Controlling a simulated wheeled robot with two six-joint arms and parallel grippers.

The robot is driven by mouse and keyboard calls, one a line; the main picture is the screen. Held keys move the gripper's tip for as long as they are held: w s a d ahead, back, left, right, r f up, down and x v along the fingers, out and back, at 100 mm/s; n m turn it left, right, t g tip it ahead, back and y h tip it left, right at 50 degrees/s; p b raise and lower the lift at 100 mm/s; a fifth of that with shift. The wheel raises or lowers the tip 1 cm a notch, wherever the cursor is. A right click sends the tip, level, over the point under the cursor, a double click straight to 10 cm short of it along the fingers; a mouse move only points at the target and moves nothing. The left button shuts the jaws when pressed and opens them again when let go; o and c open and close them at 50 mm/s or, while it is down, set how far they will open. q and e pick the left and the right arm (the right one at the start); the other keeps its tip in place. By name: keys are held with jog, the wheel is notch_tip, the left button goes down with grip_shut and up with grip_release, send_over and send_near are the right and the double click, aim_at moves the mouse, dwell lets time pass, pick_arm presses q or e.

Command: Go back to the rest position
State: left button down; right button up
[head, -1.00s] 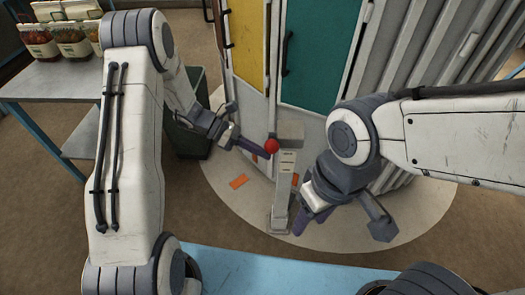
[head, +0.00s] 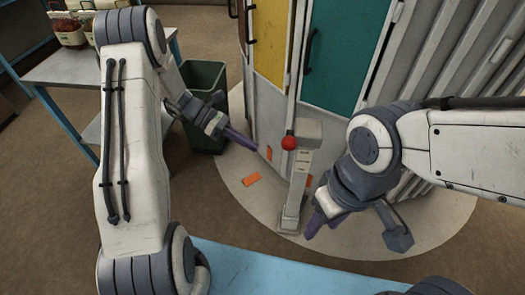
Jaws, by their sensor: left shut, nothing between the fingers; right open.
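My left gripper (head: 240,138) is shut and empty. It points right, to the left of the red ball-topped post and apart from the red knob (head: 289,143). My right gripper (head: 312,224) is open and empty, pointing down and left. It is low, to the right of the grey post (head: 293,195). Both arms are still bent out in front of me.
A tall cabinet with a yellow panel (head: 269,40) and a teal panel (head: 331,55) stands on a pale round base (head: 262,212). A dark bin (head: 205,85) and a grey table (head: 80,68) with sacks (head: 68,30) are at left. A blue surface (head: 255,268) lies in front of me.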

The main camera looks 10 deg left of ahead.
pick_arm(q)
jog(key=shift+w+a+r, duration=0.1)
jog(key=shift+a+r, duration=0.15)
jog(key=shift+a, duration=0.25)
jog(key=s+d+r+m+g+y+p, duration=0.4)
jog(key=s+d+r+m+y+p, duration=0.15)
jog(key=s+d+r+m, duration=0.5)
jog(key=s+d+r+m+t+y+p, duration=0.1)
jog(key=s+r+m+t+y+p, duration=0.4)
jog(key=s+r+m, duration=0.6)
jog(key=s+m+y, duration=0.1)
jog(key=s+m, duration=0.2)
jog(key=m, duration=0.4)
jog(key=shift+d, duration=0.35)
